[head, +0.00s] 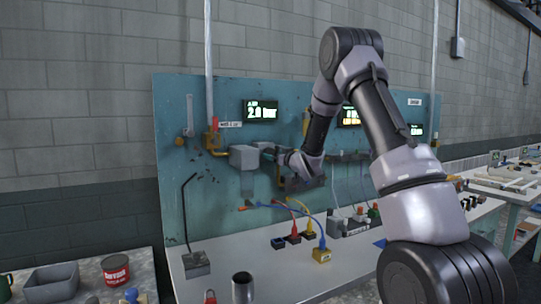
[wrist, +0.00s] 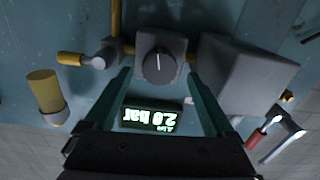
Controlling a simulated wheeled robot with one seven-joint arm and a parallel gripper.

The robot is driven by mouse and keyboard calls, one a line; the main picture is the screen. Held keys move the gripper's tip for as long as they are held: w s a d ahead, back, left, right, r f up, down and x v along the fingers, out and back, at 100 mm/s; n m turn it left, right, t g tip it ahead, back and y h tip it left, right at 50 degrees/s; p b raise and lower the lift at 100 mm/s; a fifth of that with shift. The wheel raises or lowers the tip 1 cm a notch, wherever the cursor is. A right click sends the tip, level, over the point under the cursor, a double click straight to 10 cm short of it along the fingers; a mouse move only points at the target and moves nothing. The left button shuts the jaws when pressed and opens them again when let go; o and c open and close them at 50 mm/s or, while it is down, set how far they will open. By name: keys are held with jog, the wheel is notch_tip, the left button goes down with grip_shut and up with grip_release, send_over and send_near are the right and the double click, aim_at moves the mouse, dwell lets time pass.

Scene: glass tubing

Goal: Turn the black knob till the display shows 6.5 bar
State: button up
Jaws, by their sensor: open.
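The black knob (wrist: 159,67) sits on a small grey housing in the wrist view, with a pale pointer mark on its face. My gripper (wrist: 159,78) is open, its two fingers apart on either side of the knob's line and no contact visible. In the head view my gripper (head: 272,155) is at the teal panel, beside a grey box; the knob cannot be made out there. The display (head: 261,111) above reads 2.0 bar. It also shows upside down in the wrist view (wrist: 150,118), between the fingers, with the same reading.
A large grey box (wrist: 248,76) stands close to the right finger in the wrist view. A yellow-handled valve (wrist: 72,58) and a yellow cylinder (wrist: 45,90) are at left. In the head view, cables and small boxes lie on the bench (head: 215,275) below.

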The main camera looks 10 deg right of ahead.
aim_at(271, 153)
jog(key=shift+x, duration=1.95)
jog(key=c, duration=1.4)
